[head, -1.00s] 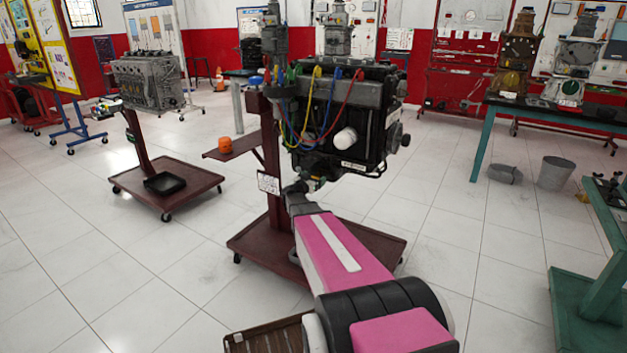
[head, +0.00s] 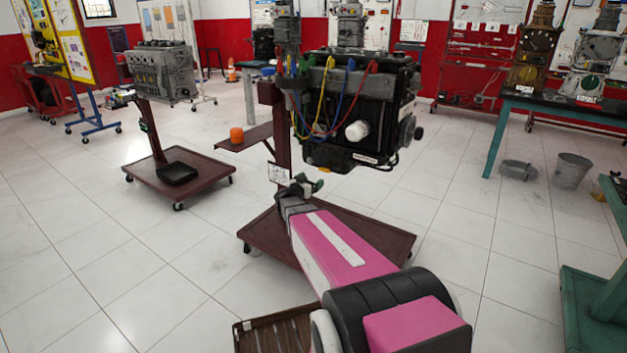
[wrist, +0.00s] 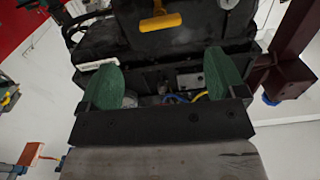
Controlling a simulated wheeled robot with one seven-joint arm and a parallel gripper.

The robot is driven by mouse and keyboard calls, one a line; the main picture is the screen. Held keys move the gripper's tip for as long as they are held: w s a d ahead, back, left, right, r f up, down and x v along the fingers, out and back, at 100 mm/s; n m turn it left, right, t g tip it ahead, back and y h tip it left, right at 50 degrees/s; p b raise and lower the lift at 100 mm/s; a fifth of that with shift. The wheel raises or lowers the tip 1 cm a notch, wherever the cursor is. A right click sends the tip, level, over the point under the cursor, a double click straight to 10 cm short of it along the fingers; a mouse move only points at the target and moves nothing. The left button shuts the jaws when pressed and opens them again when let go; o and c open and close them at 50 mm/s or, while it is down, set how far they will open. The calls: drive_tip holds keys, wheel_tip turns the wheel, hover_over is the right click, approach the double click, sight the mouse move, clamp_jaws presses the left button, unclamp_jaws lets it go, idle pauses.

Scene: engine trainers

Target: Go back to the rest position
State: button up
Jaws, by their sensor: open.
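My gripper (head: 303,186) is at the end of my pink and white arm, in front of and below the black engine (head: 360,110) on its dark red stand. In the wrist view my gripper (wrist: 163,80) has its two green fingers wide apart, with nothing held between them. The engine (wrist: 165,50) fills the view beyond the fingers, and a yellow handle-like part (wrist: 160,22) shows at the top. In the head view the engine carries coloured cables and a white round filter (head: 357,131).
The engine stand's base (head: 260,240) lies under my arm. An orange cup-like thing (head: 237,135) sits on the stand's shelf. A grey engine on another stand (head: 180,183) is left. Green benches and a bucket (head: 571,170) are right.

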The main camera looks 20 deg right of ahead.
drive_tip(key=shift+a, duration=0.1)
idle(0.3)
drive_tip(key=s+a+f+n+t+y, duration=0.1)
drive_tip(key=s+a+f+n+y, duration=0.1)
drive_tip(key=a+n+y, duration=0.45)
drive_tip(key=s+a+f+n+t+y, duration=0.15)
drive_tip(key=a+n+y, duration=0.25)
drive_tip(key=a+y, duration=0.5)
drive_tip(key=s+f+g, duration=0.2)
drive_tip(key=s+g, duration=0.4)
drive_tip(key=s, duration=0.6)
drive_tip(key=s+f+g+h, duration=0.1)
drive_tip(key=s+f+g, duration=0.2)
drive_tip(key=s+g, duration=0.4)
drive_tip(key=s, duration=0.4)
drive_tip(key=shift+s+d, duration=0.35)
drive_tip(key=shift+d, duration=0.05)
drive_tip(key=shift+f+g, duration=0.1)
drive_tip(key=shift+g, duration=0.15)
